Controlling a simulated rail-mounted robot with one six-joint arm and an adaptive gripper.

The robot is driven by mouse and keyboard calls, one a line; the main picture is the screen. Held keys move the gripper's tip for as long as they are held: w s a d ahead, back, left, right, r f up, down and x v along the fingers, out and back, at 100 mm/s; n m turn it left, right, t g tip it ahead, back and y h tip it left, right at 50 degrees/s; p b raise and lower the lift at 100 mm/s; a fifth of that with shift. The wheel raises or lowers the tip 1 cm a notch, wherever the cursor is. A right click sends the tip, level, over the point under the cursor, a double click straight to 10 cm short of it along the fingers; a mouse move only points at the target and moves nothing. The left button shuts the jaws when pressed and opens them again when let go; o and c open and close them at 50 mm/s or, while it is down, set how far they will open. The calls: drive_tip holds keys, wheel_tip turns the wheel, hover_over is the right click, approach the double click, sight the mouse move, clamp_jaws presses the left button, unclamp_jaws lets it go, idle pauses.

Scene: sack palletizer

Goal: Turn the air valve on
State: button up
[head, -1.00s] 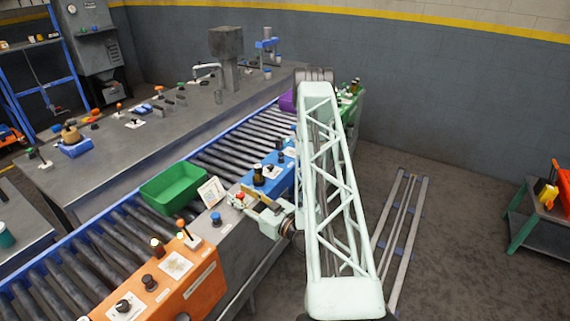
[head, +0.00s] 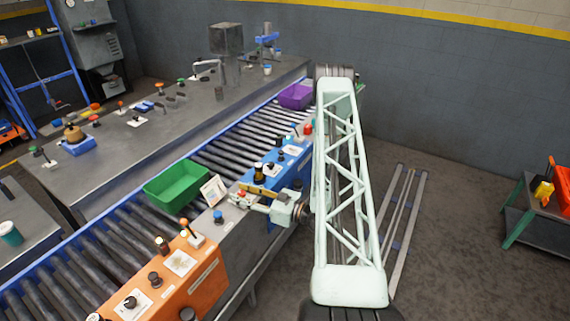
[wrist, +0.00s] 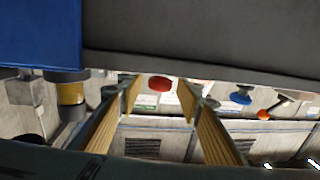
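My gripper (head: 243,196) is at the grey panel (head: 236,232) between the orange and blue control boxes. Its two yellow-padded fingers are spread apart in the wrist view (wrist: 158,98). A small red knob (wrist: 159,83) shows in the gap between the fingertips, with no clear contact on either side. In the head view a red part (head: 242,193) shows at the fingertips, partly hidden by them. I cannot tell for certain that this is the air valve, or which way it is turned.
A blue knob (head: 218,216) and an orange-tipped lever (head: 184,224) stand close by. The orange box (head: 205,285) and blue box (head: 273,170) flank the panel. A white card (head: 213,190) stands behind the gripper. A green bin (head: 178,184) sits on the roller conveyor.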

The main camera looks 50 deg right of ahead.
drive_tip(key=shift+n+g+y, duration=0.95)
drive_tip(key=shift+n+y, duration=0.45)
drive_tip(key=shift+y, duration=0.55)
drive_tip(key=shift+n+g+y, duration=0.95)
drive_tip(key=shift+n+y, duration=0.45)
drive_tip(key=shift+y, duration=0.55)
